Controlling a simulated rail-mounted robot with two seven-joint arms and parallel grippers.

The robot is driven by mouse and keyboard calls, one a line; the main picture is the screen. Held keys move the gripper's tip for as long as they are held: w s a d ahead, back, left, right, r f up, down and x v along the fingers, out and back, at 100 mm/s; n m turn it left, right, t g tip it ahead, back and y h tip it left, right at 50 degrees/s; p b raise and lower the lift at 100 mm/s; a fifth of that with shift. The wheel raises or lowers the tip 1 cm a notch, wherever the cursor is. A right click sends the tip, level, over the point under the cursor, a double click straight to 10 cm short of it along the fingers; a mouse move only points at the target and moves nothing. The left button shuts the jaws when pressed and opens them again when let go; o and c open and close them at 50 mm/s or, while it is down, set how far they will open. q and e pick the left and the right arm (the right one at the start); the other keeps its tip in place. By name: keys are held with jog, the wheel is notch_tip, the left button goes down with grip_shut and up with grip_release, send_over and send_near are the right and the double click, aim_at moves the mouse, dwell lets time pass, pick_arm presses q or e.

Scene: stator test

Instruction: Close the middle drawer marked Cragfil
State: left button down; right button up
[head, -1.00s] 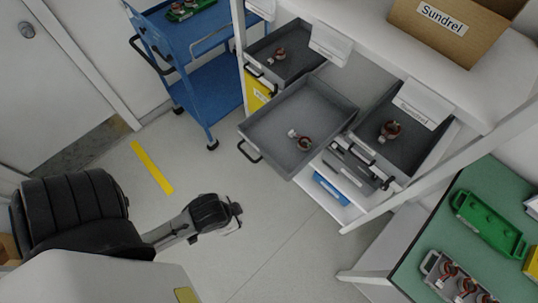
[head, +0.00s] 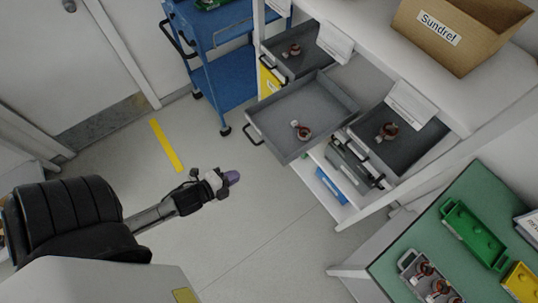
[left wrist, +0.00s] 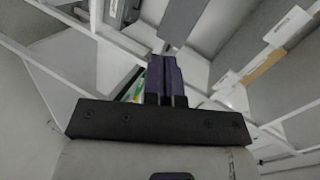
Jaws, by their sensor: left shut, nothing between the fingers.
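The middle drawer (head: 285,115) is a grey open-topped drawer, pulled well out of the white shelf unit between two other grey drawers. Its black handle (head: 254,134) is on the front, facing lower left. A copper-wound part (head: 302,131) lies inside it. I cannot read a Cragfil label. My left gripper (head: 232,177) is shut and empty, its purple fingertips below and left of the drawer handle, apart from it. In the left wrist view the purple fingers (left wrist: 165,78) are together, pointing toward the shelf unit. My right gripper is not in view.
Left and right drawers (head: 318,66) (head: 425,142) each hold a copper-wound part. A box marked Sundrel (head: 480,55) stands on the shelf top. A blue cart (head: 225,88) is behind left, a green-topped table (head: 450,205) at right. Floor before the drawers is clear.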

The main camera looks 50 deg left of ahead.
pick_arm(q)
jog(key=r+m, duration=0.1)
jog(key=m+t, duration=0.1)
jog(key=m, duration=0.1)
send_near(276, 154)
jog(key=shift+h, duration=0.4)
jog(key=x, duration=0.5)
jog(key=shift+a+f, duration=0.25)
jog(key=shift+f, duration=0.05)
jog(key=shift+w, duration=1)
jog(key=shift+n, duration=0.3)
